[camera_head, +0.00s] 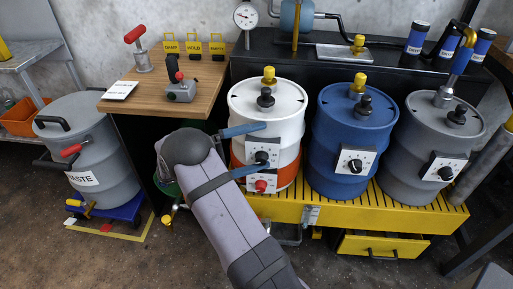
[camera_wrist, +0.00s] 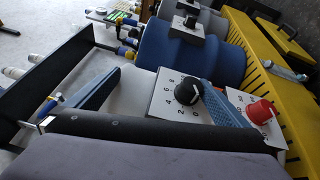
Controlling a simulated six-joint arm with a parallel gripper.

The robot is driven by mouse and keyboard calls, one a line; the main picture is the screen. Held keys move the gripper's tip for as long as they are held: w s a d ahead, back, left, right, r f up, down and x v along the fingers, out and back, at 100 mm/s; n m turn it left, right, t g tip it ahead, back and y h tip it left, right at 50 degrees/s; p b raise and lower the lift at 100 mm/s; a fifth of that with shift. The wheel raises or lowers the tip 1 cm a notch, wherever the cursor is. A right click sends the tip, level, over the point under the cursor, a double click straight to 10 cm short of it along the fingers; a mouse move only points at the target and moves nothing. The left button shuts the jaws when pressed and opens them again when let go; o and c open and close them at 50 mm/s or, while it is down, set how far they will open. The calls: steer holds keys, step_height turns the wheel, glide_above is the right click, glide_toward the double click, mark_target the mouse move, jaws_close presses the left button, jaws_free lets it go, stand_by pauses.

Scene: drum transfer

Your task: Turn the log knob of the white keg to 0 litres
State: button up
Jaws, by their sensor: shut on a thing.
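The white keg (camera_head: 266,108) stands leftmost in the row of three on the yellow rack. Its log knob (camera_head: 262,156) is black, on a white dial panel on the keg's front. In the wrist view the knob (camera_wrist: 187,92) shows with numbers 0 to 8 beside it; I cannot tell which one its pointer marks.
A red knob (camera_head: 261,186) sits just below the dial. The blue keg (camera_head: 352,120) and grey keg (camera_head: 440,125) stand to the right on the yellow rack (camera_head: 375,213). The wooden table (camera_head: 205,75) and grey waste drum (camera_head: 95,140) are to the left.

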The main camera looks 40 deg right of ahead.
steer(key=shift+r, duration=0.5)
steer(key=shift+f+b+v, duration=0.2)
steer(key=shift+b+v, duration=0.1)
steer(key=shift+v, duration=0.55)
steer(key=shift+f+b+v, duration=0.15)
steer(key=shift+b+v, duration=0.1)
steer(key=shift+v, duration=0.55)
steer(key=c, duration=0.3)
steer(key=shift+w+a+f, duration=0.1)
steer(key=shift+w+a, duration=0.05)
steer(key=shift+a, duration=0.1)
steer(key=shift+c, duration=0.7)
steer(key=shift+a, duration=0.25)
steer(key=c, duration=0.5)
steer(key=shift+f+b+v, duration=0.2)
steer(key=shift+b+v, duration=0.15)
steer(key=shift+v, duration=0.65)
steer(key=shift+f+b+v, duration=0.2)
steer(key=shift+b+v, duration=0.15)
steer(key=shift+v, duration=0.65)
